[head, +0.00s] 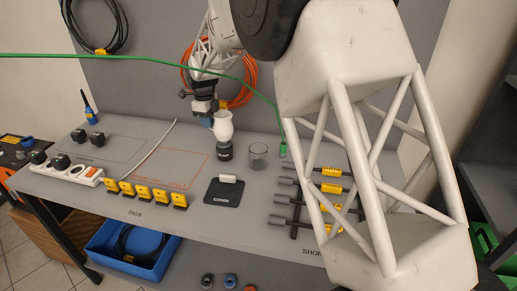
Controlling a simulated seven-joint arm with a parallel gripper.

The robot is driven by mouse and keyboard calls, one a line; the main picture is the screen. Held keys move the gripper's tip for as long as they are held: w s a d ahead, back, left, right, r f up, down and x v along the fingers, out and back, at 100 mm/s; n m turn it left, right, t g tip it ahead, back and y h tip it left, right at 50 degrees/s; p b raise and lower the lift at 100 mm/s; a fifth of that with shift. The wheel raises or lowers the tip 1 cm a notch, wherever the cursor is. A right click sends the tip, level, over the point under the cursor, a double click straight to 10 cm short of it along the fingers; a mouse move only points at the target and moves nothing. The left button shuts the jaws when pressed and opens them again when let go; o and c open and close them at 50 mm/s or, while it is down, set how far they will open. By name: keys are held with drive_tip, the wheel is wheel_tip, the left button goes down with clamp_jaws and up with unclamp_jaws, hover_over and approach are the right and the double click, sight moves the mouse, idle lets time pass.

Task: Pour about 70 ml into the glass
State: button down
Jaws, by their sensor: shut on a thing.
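The glass (258,156) is clear and stands upright on the grey bench. I cannot make out any liquid in it. My gripper (211,119) is left of the glass and higher in the picture. It is shut on a white rounded vessel (223,129), at its left side. The vessel looks roughly upright and is apart from the glass. A dark round piece (226,153) shows right below the vessel; I cannot tell if they touch or are one thing. The fingertips are small and partly hidden.
A black pad (224,194) with a small white cylinder (228,179) lies in front. Yellow tags (145,193) stand front left. Dark-handled tools (285,199) lie right, partly behind my arm. A green cable (130,56) crosses above the bench to a green plug (283,149) beside the glass.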

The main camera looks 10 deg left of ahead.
sight(215, 114)
drive_tip(key=shift+r, duration=0.1)
drive_tip(key=shift+d+r+y, duration=0.7)
drive_tip(key=shift+d+y, duration=0.1)
drive_tip(key=shift+y, duration=0.25)
drive_tip(key=shift+d+r+y, duration=0.65)
drive_tip(key=shift+d+y, duration=0.15)
drive_tip(key=shift+y, duration=0.25)
drive_tip(key=d+y, duration=0.3)
drive_tip(key=shift+s+d, duration=0.1)
drive_tip(key=shift+s, duration=0.05)
drive_tip(key=shift+d+f+y, duration=0.15)
drive_tip(key=shift+d+y, duration=0.4)
drive_tip(key=shift+y, duration=0.45)
drive_tip(key=shift+d+r+t+y, duration=0.15)
drive_tip(key=shift+r+t+y, duration=0.15)
drive_tip(key=shift+r+y, duration=0.1)
drive_tip(key=shift+d+r+y, duration=0.2)
drive_tip(key=shift+r+y, duration=0.1)
drive_tip(key=shift+y, duration=0.1)
drive_tip(key=shift+d+f+y+p, duration=0.2)
drive_tip(key=shift+d+y, duration=0.3)
drive_tip(key=shift+y, duration=0.4)
drive_tip(key=shift+d+f+y+p, duration=0.2)
drive_tip(key=shift+d+y, duration=0.3)
drive_tip(key=shift+y, duration=0.4)
drive_tip(key=shift+s+d+f+y, duration=0.15)
drive_tip(key=shift+d+y, duration=0.15)
drive_tip(key=shift+d, duration=0.25)
